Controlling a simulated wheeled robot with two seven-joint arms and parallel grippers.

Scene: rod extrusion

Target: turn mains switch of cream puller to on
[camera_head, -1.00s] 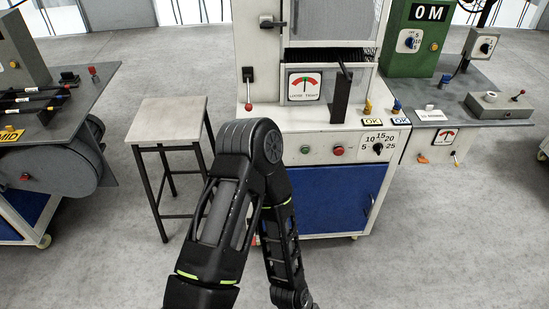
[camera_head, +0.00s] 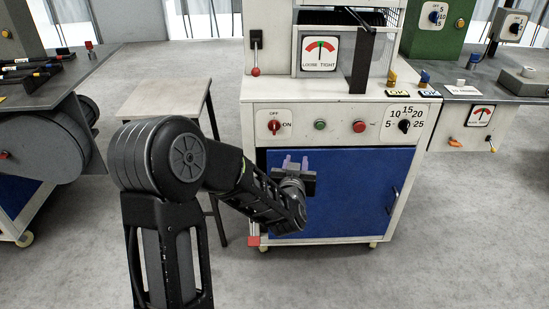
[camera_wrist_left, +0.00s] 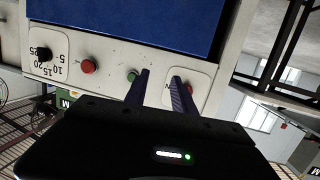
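The cream puller (camera_head: 345,95) is a cream cabinet with a blue door. Its mains switch (camera_head: 274,126) is a red knob on a white plate, OFF above and ON to the right. Its exact pointing direction is too small to tell. My left gripper (camera_head: 295,161) is in front of the blue door, below and slightly right of the switch, fingers upward. It is open and empty. In the left wrist view the panel appears upside down. The two fingers (camera_wrist_left: 160,76) point at it, and one covers part of the switch plate (camera_wrist_left: 201,80). My right gripper is not in view.
A green button (camera_head: 320,125), a red button (camera_head: 359,126) and a black dial (camera_head: 404,126) share the panel. A red-tipped lever (camera_head: 256,71) and a gauge (camera_head: 319,53) are above. A stool (camera_head: 165,97) stands left. A grey bench (camera_head: 475,90) adjoins on the right.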

